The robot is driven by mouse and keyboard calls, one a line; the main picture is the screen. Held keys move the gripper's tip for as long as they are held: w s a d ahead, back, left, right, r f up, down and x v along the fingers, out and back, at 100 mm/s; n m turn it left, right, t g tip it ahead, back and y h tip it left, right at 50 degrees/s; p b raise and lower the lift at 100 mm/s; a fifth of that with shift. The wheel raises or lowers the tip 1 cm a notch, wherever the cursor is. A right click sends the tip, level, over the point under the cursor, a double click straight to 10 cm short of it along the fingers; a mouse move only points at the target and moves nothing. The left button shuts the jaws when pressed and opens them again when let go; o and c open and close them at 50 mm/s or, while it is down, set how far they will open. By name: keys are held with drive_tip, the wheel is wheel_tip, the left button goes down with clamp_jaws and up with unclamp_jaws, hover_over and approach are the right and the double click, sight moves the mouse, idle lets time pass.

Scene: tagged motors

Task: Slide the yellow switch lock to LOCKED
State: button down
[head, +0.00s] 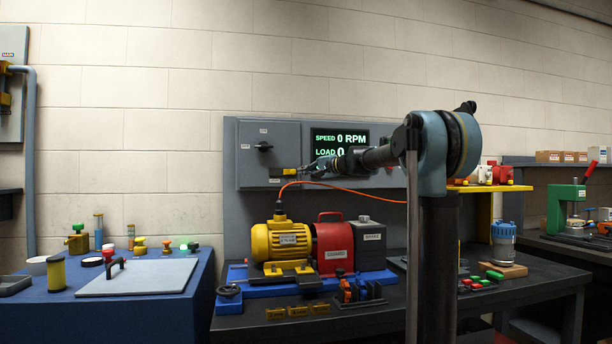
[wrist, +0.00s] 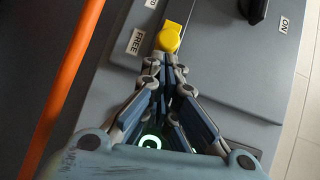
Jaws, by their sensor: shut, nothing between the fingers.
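The yellow switch lock (wrist: 170,38) sits on the grey control panel at the top middle of the wrist view, next to the FREE label (wrist: 135,42). Another label (wrist: 151,4) is cut off at the top edge. In the head view the lock (head: 290,171) is a small yellow patch below the black rotary switch (head: 264,146). My gripper (wrist: 165,68) is shut and empty, its fingertips just below the lock in the wrist view. I cannot tell whether they touch it. In the head view my gripper (head: 310,167) is at the lock's right.
The ON label (wrist: 284,25) is right of the black knob (wrist: 253,10). An orange cable (head: 340,187) hangs below my arm and shows at left in the wrist view. A yellow motor (head: 280,240) and a red guard (head: 333,246) stand on the bench below.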

drive_tip(key=shift+s+a, duration=0.3)
drive_tip(key=shift+a, duration=0.65)
drive_tip(key=shift+s+a, duration=0.25)
drive_tip(key=shift+a, duration=0.7)
drive_tip(key=shift+s+a, duration=0.3)
drive_tip(key=shift+a, duration=0.65)
drive_tip(key=w+d+v, duration=0.1)
drive_tip(key=w+v, duration=0.1)
drive_tip(key=v, duration=1)
drive_tip(key=shift+d+r, duration=0.2)
drive_tip(key=shift+d, duration=0.5)
